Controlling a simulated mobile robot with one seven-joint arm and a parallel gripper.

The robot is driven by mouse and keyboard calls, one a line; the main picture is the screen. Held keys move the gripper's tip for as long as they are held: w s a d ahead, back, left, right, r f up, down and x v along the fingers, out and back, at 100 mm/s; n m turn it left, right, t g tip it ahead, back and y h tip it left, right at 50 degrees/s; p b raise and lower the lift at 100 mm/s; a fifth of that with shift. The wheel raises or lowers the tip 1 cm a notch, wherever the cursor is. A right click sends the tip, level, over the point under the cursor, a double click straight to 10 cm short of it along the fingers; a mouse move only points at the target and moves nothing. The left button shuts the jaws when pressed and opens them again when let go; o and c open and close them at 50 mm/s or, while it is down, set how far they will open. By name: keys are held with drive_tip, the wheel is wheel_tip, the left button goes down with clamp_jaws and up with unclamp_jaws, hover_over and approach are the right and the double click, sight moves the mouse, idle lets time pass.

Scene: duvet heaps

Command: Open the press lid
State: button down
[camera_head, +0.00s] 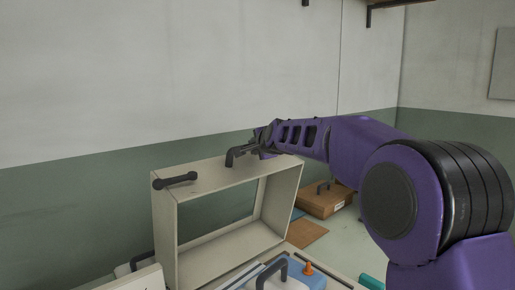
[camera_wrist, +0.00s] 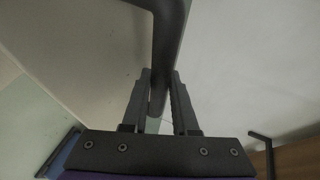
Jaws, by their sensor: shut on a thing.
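The press lid (camera_head: 168,225) is a cream, box-like frame with a rectangular window, standing tilted up at the middle of the head view. My gripper (camera_head: 257,146) is at this second handle. In the wrist view, my gripper (camera_wrist: 160,92) has its two fingers on either side of the dark handle bar (camera_wrist: 168,40), shut on it. The lid's lower edge runs out of the head view.
A brown case (camera_head: 325,203) and a brown board (camera_head: 304,234) lie behind to the right. A blue item (camera_head: 311,280), an orange piece (camera_head: 308,268) and a teal cylinder (camera_head: 371,282) are in front. The wall stands close behind; a shelf bracket (camera_head: 369,17) hangs above.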

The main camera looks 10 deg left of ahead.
drive_tip(key=shift+g+h, duration=0.3)
drive_tip(key=shift+w+a, duration=0.7)
drive_tip(key=shift+a, duration=0.2)
drive_tip(key=shift+w+a, duration=0.65)
drive_tip(key=shift+a, duration=0.25)
drive_tip(key=c, duration=0.7)
unclamp_jaws()
drive_tip(key=b+v, duration=0.2)
drive_tip(key=v, duration=1.5)
drive_tip(key=shift+s+d+r, duration=0.1)
drive_tip(key=shift+r, duration=0.1)
